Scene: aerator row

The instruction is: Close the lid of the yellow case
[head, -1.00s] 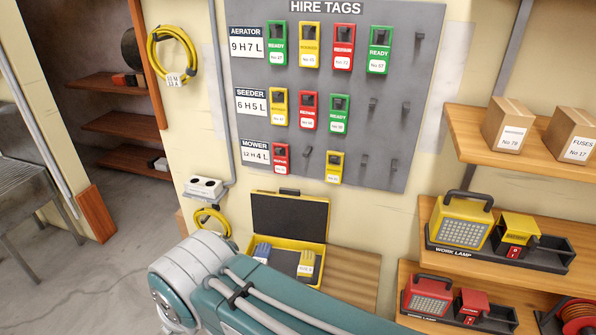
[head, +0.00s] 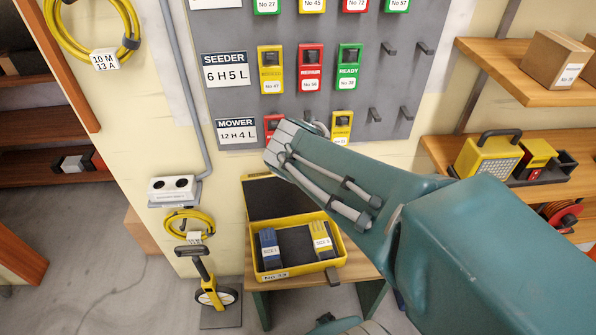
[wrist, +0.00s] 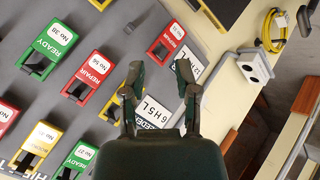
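The yellow case (head: 337,262) stands open on a small wooden table in the head view. Its dark-lined lid (head: 262,200) is raised at the back, towards the wall. A blue labelled item and a yellow labelled item lie inside on dark lining. My arm crosses the head view above and right of the case and covers part of the lid's right side. In the wrist view my gripper (wrist: 159,82) has its two fingers spread with nothing between them, in front of the tag board. A dark panel at the top edge of that view may be the lid.
The grey tag board (head: 385,85) with several coloured tags hangs above the case. A socket box (head: 172,190), a coiled yellow cable and a measuring wheel (head: 212,292) are to its left. Shelves with lamps (head: 490,158) and boxes stand at the right.

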